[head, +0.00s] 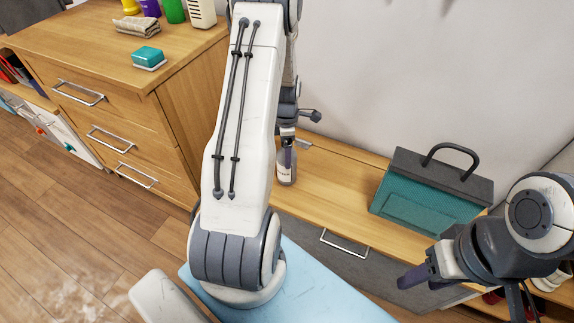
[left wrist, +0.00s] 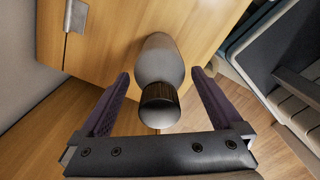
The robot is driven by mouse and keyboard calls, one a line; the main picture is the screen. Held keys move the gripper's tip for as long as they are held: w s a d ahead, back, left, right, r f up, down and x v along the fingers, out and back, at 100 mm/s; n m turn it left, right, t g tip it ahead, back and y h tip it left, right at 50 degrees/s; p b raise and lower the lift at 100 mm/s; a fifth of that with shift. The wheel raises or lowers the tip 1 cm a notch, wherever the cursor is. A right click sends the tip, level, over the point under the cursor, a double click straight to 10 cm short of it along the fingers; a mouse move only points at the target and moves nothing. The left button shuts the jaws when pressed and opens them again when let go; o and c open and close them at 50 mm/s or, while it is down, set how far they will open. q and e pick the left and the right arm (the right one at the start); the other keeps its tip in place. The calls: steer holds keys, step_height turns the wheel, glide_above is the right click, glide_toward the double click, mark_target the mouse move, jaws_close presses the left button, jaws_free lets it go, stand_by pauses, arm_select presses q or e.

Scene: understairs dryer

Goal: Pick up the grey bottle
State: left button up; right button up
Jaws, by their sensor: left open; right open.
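The grey bottle (head: 285,170) stands on the low wooden cabinet by the wall, partly hidden behind my left arm and gripper. In the left wrist view the bottle (left wrist: 159,60) has a pale grey body and a dark cap (left wrist: 160,106). My left gripper (left wrist: 160,73) is open, with one purple finger on each side of the bottle and a visible gap on both sides. In the head view my left gripper (head: 288,148) is just above the bottle, mostly hidden by its arm. My right gripper (head: 415,281) is open and empty at the lower right.
A teal and dark grey box with a handle (head: 428,190) stands to the right on the low cabinet (head: 330,185). A taller drawer unit (head: 120,90) at the left holds a teal sponge (head: 148,56), a folded cloth (head: 137,26) and several bottles.

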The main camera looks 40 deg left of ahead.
arm_select(q)
steer(key=shift+f, duration=0.15)
jaws_close()
